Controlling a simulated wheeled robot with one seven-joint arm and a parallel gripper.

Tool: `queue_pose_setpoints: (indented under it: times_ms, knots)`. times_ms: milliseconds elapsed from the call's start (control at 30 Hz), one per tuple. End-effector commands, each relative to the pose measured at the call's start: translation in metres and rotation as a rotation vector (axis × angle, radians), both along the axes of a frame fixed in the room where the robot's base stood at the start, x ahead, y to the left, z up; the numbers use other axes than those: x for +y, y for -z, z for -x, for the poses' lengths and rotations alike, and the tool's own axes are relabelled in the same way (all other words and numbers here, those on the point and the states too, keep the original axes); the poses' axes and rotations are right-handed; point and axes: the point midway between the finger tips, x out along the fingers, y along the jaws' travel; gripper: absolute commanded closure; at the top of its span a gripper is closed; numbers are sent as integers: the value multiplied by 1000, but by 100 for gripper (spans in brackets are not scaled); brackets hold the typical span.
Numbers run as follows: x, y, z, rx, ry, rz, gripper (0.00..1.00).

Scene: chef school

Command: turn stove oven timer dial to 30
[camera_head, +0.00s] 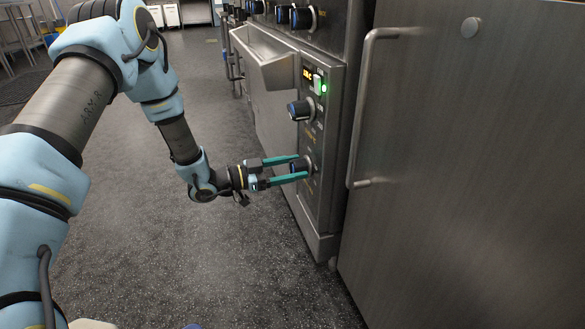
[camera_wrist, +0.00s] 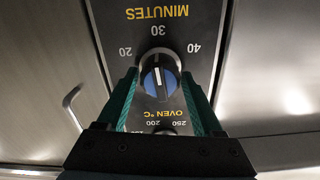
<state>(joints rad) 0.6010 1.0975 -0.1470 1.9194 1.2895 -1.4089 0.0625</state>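The timer dial (camera_head: 299,166) is the lower knob on the stove's narrow control panel. In the wrist view the timer dial (camera_wrist: 153,84) is blue and black, with a white pointer line running roughly upward toward the 30 mark (camera_wrist: 158,30). The numbers 20 and 40 flank it, and upside-down "MINUTES" (camera_wrist: 160,11) is above. My gripper (camera_head: 304,169) has its two green fingers on either side of this dial. In the wrist view my gripper (camera_wrist: 160,82) looks open, with small gaps beside the knob; contact is not clear.
Above the timer dial are another knob (camera_head: 301,109) and a lit green switch (camera_head: 319,84). A steel door with a long handle (camera_head: 365,110) stands close on the right. The stove's front ledge (camera_head: 268,63) juts out at left. Floor (camera_head: 190,270) is clear below my arm.

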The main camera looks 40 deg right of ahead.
Motion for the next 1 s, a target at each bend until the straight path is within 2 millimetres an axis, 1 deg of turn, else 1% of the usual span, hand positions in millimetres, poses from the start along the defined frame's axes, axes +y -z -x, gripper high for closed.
queue_pose_setpoints:
  times_ms: [33,67,567,667,867,1000]
  knots:
    - [0,0,0,0,0,0,39]
    - [0,0,0,0,0,0,42]
    - [0,0,0,0,0,0,98]
    - [1,0,0,-13,0,5,98]
    - [1,1,0,-101,0,38,98]
    - [1,0,0,-106,0,40,98]
